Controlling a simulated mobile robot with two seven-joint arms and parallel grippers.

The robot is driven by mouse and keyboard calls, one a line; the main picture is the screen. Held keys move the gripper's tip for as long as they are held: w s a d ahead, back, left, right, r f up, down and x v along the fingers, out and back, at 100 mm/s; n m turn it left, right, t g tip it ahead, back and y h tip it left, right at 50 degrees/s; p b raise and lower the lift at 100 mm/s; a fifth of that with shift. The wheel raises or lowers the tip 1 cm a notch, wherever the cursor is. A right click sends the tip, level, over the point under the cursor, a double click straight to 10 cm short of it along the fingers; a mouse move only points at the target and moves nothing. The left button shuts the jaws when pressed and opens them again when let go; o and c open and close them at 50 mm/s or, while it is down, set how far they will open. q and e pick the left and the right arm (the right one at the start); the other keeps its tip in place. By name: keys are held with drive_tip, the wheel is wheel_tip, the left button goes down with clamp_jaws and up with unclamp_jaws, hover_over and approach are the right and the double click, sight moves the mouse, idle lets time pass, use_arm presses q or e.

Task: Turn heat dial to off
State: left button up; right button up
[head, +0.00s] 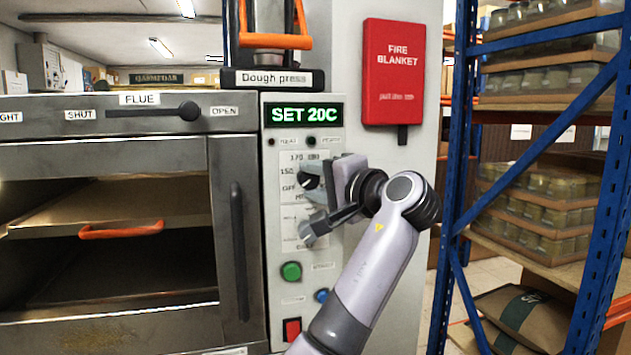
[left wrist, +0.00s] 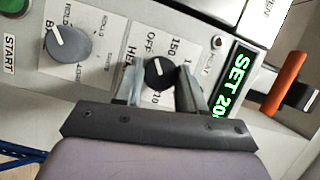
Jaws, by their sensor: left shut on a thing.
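The heat dial (left wrist: 159,75) is a black round knob with a white pointer line, on a white scale plate marked OFF and 150. In the left wrist view its pointer line points towards the OFF mark. My left gripper (left wrist: 159,68) has one finger on each side of the dial and is shut on it. In the head view the left gripper (head: 308,184) is at the control panel and mostly hides the dial. The green display (head: 306,115) above reads SET 20C. My right gripper is in neither view.
A grey mode knob (left wrist: 69,45) sits beside the heat dial. Green (head: 291,271), blue (head: 322,295) and red (head: 292,329) buttons lie below. The oven (head: 110,157) with a flue lever (head: 155,112) stands left. A red fire blanket pouch (head: 394,72) and blue shelving (head: 463,120) are right.

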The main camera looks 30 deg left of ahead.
use_arm(q)
drive_tip(key=o, duration=1.1)
drive_tip(key=shift+c, duration=0.2)
drive_tip(key=b+v, duration=0.1)
drive_tip(key=v, duration=0.6)
